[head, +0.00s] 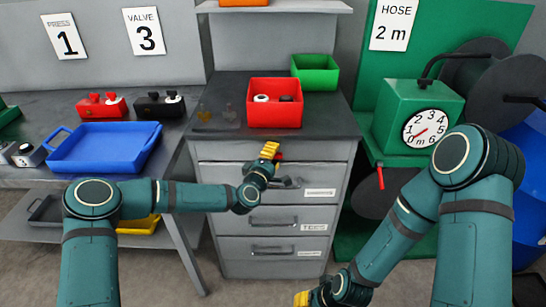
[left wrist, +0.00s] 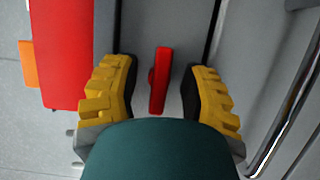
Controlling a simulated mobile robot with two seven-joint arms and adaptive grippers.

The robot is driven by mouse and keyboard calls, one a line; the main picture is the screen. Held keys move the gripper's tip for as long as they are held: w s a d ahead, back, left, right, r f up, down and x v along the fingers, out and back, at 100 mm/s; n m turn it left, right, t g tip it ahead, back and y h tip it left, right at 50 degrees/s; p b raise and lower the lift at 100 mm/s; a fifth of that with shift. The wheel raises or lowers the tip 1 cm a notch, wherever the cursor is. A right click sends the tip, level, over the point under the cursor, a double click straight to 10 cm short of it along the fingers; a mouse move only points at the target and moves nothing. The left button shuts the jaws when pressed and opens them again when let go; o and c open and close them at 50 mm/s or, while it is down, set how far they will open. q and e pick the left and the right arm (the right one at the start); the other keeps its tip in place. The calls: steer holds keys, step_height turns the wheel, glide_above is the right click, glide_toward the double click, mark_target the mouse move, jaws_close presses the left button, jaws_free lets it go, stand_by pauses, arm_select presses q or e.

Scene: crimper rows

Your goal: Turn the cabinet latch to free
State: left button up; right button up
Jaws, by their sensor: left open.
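The cabinet latch is a small red bar. In the left wrist view the latch (left wrist: 160,80) lies between the two yellow-padded fingers of my left gripper (left wrist: 163,95), with a visible gap on each side. It points roughly up and down in that picture. In the head view my left gripper (head: 269,152) is open at the upper front of the grey cabinet (head: 223,208) and covers most of the latch (head: 279,156). My right gripper (head: 302,299) is low at the bottom edge of the head view, away from the cabinet latch; its fingers are mostly cut off.
A drawer handle (head: 289,184) is close below my left gripper; the handle (left wrist: 285,125) also shows in the wrist view. A red bin (head: 275,118) and a green bin (head: 314,76) stand on the cabinet. A blue tray (head: 102,165) is on the left bench.

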arm_select(q)
steer(key=shift+o, duration=0.2)
jaws_close()
steer(key=shift+r, duration=0.1)
steer(key=m+g+y+p, duration=0.1)
steer(key=m+p, duration=0.1)
steer(key=m, duration=0.1)
steer(key=shift+r, duration=0.15)
steer(key=m+g+y+p, duration=0.1)
steer(key=m+y+p, duration=0.1)
steer(key=m, duration=0.3)
steer(key=shift+d, duration=0.1)
steer(key=m+y+p, duration=0.2)
steer(key=m, duration=0.1)
steer(key=shift+m+g+y+p, duration=0.4)
steer(key=shift+w+m+y+p, duration=0.1)
steer(key=shift+m+y+p, duration=0.5)
steer(key=shift+m, duration=0.1)
